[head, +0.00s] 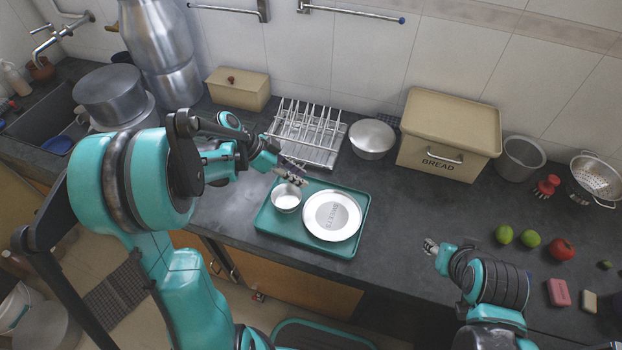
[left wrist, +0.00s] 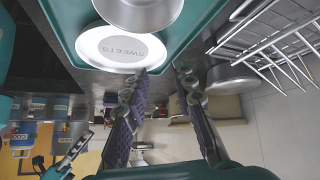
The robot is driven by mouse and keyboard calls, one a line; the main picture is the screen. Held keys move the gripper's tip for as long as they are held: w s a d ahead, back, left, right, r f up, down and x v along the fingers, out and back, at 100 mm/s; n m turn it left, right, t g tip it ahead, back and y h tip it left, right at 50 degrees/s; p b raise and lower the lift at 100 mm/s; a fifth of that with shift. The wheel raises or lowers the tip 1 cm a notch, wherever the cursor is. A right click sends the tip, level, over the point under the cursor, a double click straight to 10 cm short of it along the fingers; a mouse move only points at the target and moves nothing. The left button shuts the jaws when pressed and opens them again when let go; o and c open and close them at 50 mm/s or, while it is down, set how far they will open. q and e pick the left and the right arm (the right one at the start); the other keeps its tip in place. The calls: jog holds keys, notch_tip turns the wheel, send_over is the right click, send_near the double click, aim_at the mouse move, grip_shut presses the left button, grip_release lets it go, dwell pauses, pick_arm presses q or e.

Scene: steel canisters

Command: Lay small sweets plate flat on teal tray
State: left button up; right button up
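The small white sweets plate (head: 345,226), marked SWEETS, lies face up and looks flat on the right part of the teal tray (head: 275,239). It also shows in the left wrist view (left wrist: 95,47). A small steel bowl (head: 287,199) stands beside it on the tray's left part. My left gripper (head: 292,175) is above the tray's back edge, behind the bowl and apart from the plate. Its fingers are spread with nothing between them in the left wrist view (left wrist: 162,72). My right gripper (head: 430,246) is over the counter right of the tray; its finger opening is too small to judge.
A wire dish rack (head: 310,135), a steel bowl (head: 372,138) and a bread box (head: 447,135) stand behind the tray. Limes (head: 504,234), a tomato (head: 562,249) and soap bars (head: 558,292) lie at the right.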

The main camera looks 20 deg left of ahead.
pick_arm(q)
jog(key=s+d+r+n+t+y, duration=0.1)
jog(key=s+r+n+t+y, duration=0.1)
jog(key=s+r+n+y, duration=0.2)
jog(key=s+d+r+n+t+y, duration=0.1)
jog(key=s+r+n+t+y, duration=0.1)
jog(key=s+n, duration=0.6)
jog(key=s+r+y, duration=0.1)
jog(key=s+r, duration=0.1)
jog(key=shift+s+y, duration=0.4)
